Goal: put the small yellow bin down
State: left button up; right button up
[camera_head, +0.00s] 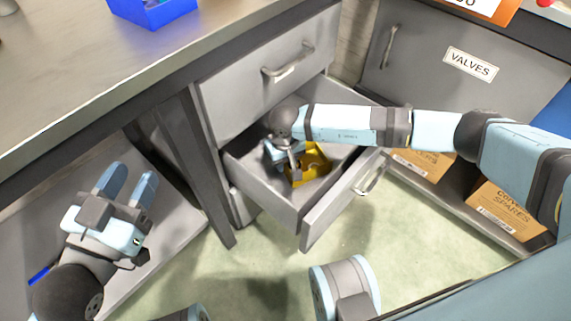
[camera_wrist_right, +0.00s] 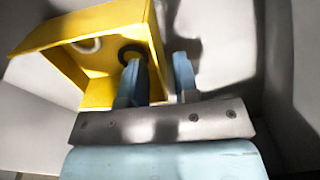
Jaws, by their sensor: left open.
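The small yellow bin (camera_head: 322,170) is inside the open drawer (camera_head: 254,178); I cannot tell whether it touches the drawer floor. My right gripper (camera_head: 294,172) reaches down into the drawer at the bin's left side. In the right wrist view the bin (camera_wrist_right: 75,30) fills the upper left, and its near wall runs between my right fingers (camera_wrist_right: 160,80), one inside and one outside. A pale ring and a black ring show inside the bin. My left gripper (camera_head: 128,185) is open and empty, left of the drawer, below the worktop.
The drawer front (camera_head: 345,200) stands pulled out over the green floor (camera_head: 400,235). A closed drawer (camera_head: 265,75) is above it. A blue bin (camera_head: 152,10) stands on the worktop (camera_head: 70,75). Cardboard boxes (camera_head: 505,212) sit on a low shelf at right, under a "VALVES" cabinet (camera_head: 440,85).

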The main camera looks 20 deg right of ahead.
notch_tip(320, 180, up, 8)
jog(key=p, duration=0.3)
jog(key=shift+r, duration=0.55)
pick_arm(q)
jog(key=s+f+n+g, duration=0.1)
jog(key=s+d+n+y, duration=0.1)
jog(key=n, duration=0.1)
jog(key=shift+s+d+f+g, duration=0.15)
jog(key=shift+d+f+g, duration=0.05)
jog(key=shift+f+g, duration=0.2)
jog(key=shift+r, duration=0.15)
